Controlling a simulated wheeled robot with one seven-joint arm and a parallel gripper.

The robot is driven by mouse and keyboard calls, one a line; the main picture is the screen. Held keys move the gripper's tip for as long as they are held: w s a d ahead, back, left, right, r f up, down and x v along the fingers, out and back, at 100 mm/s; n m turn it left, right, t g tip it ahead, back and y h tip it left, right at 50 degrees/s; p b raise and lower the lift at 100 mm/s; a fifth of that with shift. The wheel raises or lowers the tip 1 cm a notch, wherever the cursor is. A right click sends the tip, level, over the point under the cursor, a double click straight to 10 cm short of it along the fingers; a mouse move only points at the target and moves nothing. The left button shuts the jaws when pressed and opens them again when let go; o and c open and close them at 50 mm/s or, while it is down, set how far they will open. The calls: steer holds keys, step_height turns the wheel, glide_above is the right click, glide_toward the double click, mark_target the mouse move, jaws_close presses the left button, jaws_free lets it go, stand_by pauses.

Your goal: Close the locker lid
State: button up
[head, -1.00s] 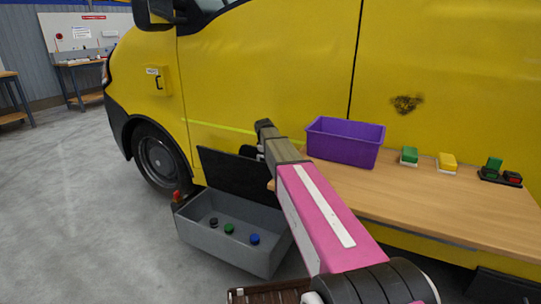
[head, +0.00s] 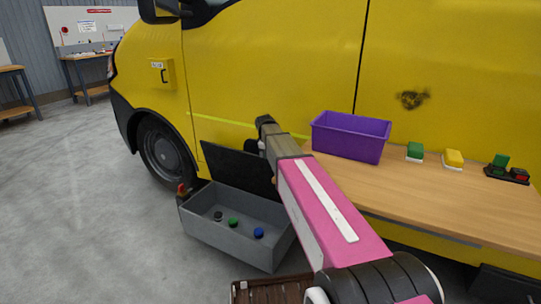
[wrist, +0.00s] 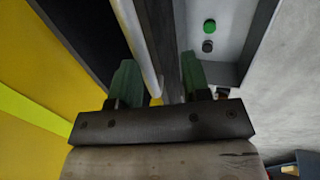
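The locker is a grey open box (head: 228,250) on the floor beside the yellow van. Its black lid (head: 236,168) stands up, open, along the van side. Inside lie a black, a green and a blue round item; the green (wrist: 209,26) and a dark one also show in the wrist view. My gripper (wrist: 160,78) is open, with its two green fingers apart. A pale bar and a dark edge pass between or below them; I cannot tell whether they touch. In the head view my arm hides the fingers and the lid's right end.
A brown slatted crate (head: 270,291) is at the bottom. Floor to the left is clear.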

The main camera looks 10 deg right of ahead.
steer(key=v, duration=0.9)
steer(key=shift+r, duration=0.4)
steer(key=shift+s, duration=0.1)
